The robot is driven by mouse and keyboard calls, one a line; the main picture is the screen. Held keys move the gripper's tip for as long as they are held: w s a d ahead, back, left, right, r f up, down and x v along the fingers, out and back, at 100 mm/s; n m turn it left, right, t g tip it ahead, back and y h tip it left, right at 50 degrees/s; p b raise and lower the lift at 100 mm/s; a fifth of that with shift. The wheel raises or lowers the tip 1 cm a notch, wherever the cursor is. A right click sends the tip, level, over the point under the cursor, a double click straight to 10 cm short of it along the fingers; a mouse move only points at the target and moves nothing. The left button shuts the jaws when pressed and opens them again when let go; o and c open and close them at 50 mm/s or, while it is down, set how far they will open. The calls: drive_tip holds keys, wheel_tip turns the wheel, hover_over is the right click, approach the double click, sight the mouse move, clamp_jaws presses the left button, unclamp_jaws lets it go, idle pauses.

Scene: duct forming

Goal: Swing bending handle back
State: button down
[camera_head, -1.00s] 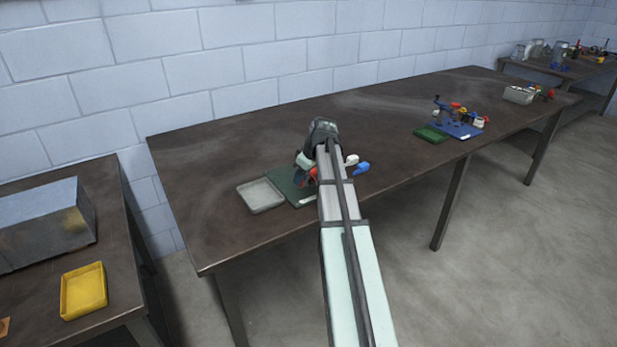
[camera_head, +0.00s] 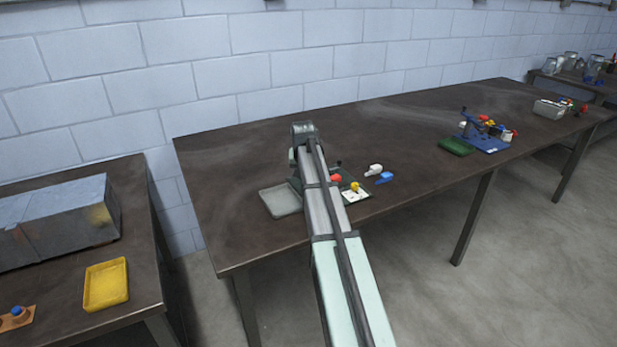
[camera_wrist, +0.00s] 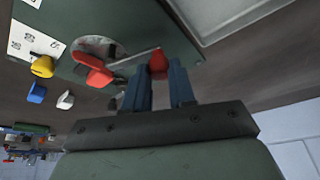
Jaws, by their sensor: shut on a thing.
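The bender's green base (camera_wrist: 75,50) fills the upper left of the wrist view, with a round disc and a red part (camera_wrist: 95,70) on it. A thin lever, the bending handle (camera_wrist: 128,58), runs from there to a red knob (camera_wrist: 157,62). My gripper (camera_wrist: 158,72) has its two blue fingers shut on this knob. In the head view my arm covers the gripper and much of the bender; a red part (camera_head: 336,178) and a yellow knob (camera_head: 354,187) show right of my arm.
A grey tray (camera_head: 282,203) lies left of my arm. A white piece (camera_head: 374,169) and a blue piece (camera_head: 385,177) lie loose to the right. Another fixture (camera_head: 486,135) and a green tray (camera_head: 457,147) stand farther right. The table's left end is clear.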

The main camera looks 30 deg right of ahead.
drive_tip(key=w+m, duration=0.1)
drive_tip(key=w+m+h, duration=0.1)
drive_tip(key=w, duration=0.1)
drive_tip(key=shift+d+m+g, duration=0.3)
drive_tip(key=shift+d+m, duration=0.1)
drive_tip(key=shift+w+d+m+g, duration=0.4)
drive_tip(key=shift+w+m, duration=0.2)
drive_tip(key=shift+m, duration=0.3)
drive_tip(key=w+d+m, duration=0.1)
drive_tip(key=m, duration=0.1)
drive_tip(key=shift+w+d+m+g+h, duration=0.35)
drive_tip(key=shift+w+m+g+h, duration=0.05)
drive_tip(key=shift+w+d+m+g, duration=0.35)
drive_tip(key=shift+d+m, duration=0.2)
drive_tip(key=shift+m, duration=0.25)
drive_tip(key=c, duration=1)
unclamp_jaws()
drive_tip(key=shift+o, duration=0.2)
drive_tip(key=v, duration=1.3)
drive_tip(key=shift+a+r, duration=0.3)
